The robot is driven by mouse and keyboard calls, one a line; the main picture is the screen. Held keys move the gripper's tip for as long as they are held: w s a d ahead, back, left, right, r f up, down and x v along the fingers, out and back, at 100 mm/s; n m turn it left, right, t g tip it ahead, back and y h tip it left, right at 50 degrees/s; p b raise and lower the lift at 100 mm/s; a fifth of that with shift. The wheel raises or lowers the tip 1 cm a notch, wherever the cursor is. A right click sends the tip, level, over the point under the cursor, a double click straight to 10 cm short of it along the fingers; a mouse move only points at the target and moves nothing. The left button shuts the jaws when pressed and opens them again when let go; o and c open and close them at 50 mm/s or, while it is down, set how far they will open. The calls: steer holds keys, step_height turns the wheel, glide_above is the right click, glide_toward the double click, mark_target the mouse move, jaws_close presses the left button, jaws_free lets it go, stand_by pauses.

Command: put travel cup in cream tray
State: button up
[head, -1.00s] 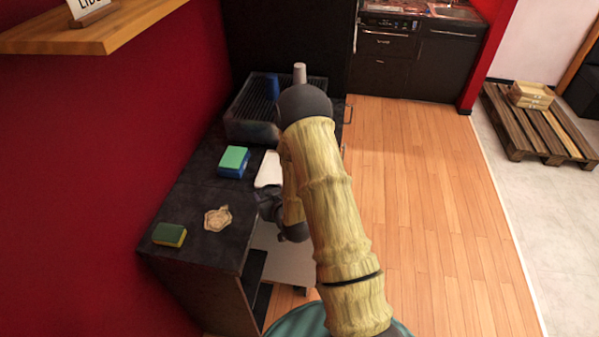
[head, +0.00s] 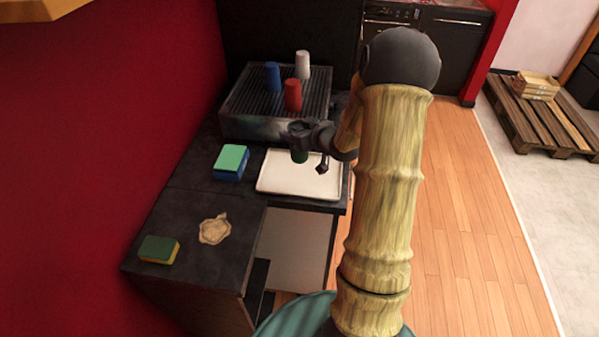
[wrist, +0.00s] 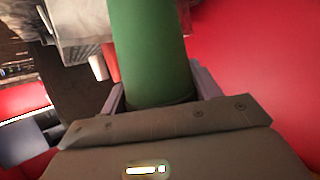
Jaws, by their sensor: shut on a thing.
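A green travel cup (head: 299,156) is between the fingers of my gripper (head: 311,149), which is shut on it. The cup shows large in the wrist view (wrist: 150,50), running up from between the fingers. In the head view the gripper partly hides the cup. The cream tray (head: 277,181) lies flat on the dark counter. The cup and gripper appear over the tray's far part; I cannot tell whether the cup touches it. No other thing shows in the tray.
Blue (head: 272,76), red (head: 293,95) and white (head: 303,64) cups stand on the ribbed rack (head: 245,100) behind the tray. A green and blue sponge block (head: 231,162), a wooden coaster (head: 214,229) and a green and yellow sponge (head: 159,250) lie left of the tray.

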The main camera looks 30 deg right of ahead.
mark_target(297, 156)
steer(key=shift+s+d+f, duration=0.1)
steer(key=shift+s+f, duration=0.05)
steer(key=shift+f, duration=0.15)
steer(key=shift+w+f+p, duration=0.15)
steer(key=shift+f+p, duration=0.1)
steer(key=shift+f, duration=1.05)
steer(key=shift+w+f+p, duration=0.1)
steer(key=shift+f+p, duration=0.1)
steer(key=shift+f, duration=1.1)
step_height(297, 156, down, 3)
steer(key=shift+f+p, duration=0.15)
steer(key=shift+p, duration=0.3)
steer(key=shift+w+f, duration=0.2)
steer(key=shift+f, duration=0.25)
steer(key=shift+s+d, duration=0.1)
steer(key=shift+s, duration=0.1)
steer(key=shift+o, duration=1.2)
steer(key=shift+a+f, duration=0.15)
steer(key=shift+a, duration=0.05)
steer(key=o, duration=0.4)
steer(key=shift+a, duration=0.15)
steer(key=shift+c, duration=0.2)
steer(key=shift+o, duration=0.4)
steer(key=shift+s, duration=0.1)
